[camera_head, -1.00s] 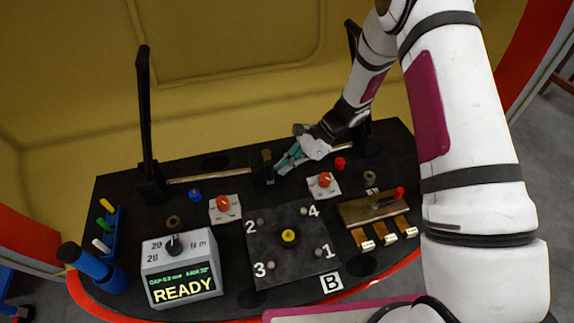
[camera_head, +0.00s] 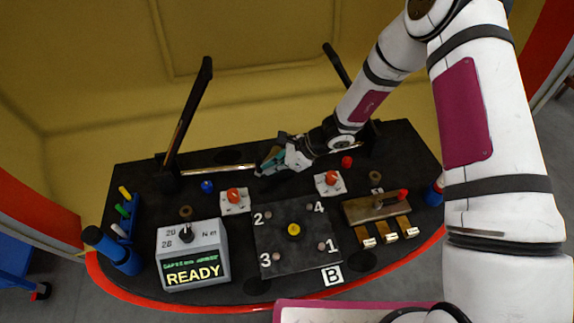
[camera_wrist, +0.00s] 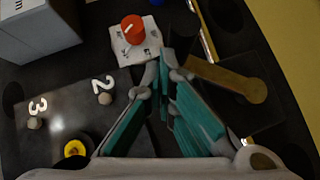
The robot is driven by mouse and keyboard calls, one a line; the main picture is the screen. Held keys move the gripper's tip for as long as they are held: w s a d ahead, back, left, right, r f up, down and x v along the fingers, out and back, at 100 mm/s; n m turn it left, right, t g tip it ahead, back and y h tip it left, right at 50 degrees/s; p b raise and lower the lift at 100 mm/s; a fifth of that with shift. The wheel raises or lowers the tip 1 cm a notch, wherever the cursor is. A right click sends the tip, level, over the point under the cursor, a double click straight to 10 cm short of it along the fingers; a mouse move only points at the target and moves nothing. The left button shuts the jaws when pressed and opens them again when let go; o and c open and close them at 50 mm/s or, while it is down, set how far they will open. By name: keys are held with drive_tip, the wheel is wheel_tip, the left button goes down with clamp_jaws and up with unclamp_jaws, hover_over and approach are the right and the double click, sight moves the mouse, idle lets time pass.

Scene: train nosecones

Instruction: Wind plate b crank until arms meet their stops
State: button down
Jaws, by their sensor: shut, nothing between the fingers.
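The crank is a bronze-brown lever (camera_wrist: 230,80) with a round end, on a dark block in the wrist view; in the head view my gripper hides it. My gripper (camera_head: 263,170) is shut with nothing between its fingers. In the wrist view its teal-padded fingertips (camera_wrist: 164,73) lie beside the lever's left end; I cannot tell whether they touch. A left black arm (camera_head: 188,115) and a right black arm (camera_head: 337,65), partly hidden by my arm, stand up at the back, both leaning inward at the top. A shiny rod (camera_head: 217,168) runs along the table's back.
Orange knobs on white bases (camera_head: 234,195) (camera_head: 329,182) stand near the crank. The numbered plate (camera_head: 297,256) with a yellow centre, marked B (camera_head: 331,276), lies in front. A grey READY box (camera_head: 193,255) is at left. A brass fixture with a red-tipped lever (camera_head: 376,206) is at right.

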drive_tip(key=a, duration=0.2)
drive_tip(key=shift+w+a+r, duration=0.1)
drive_tip(key=shift+w+a, duration=0.2)
drive_tip(key=shift+w, duration=0.1)
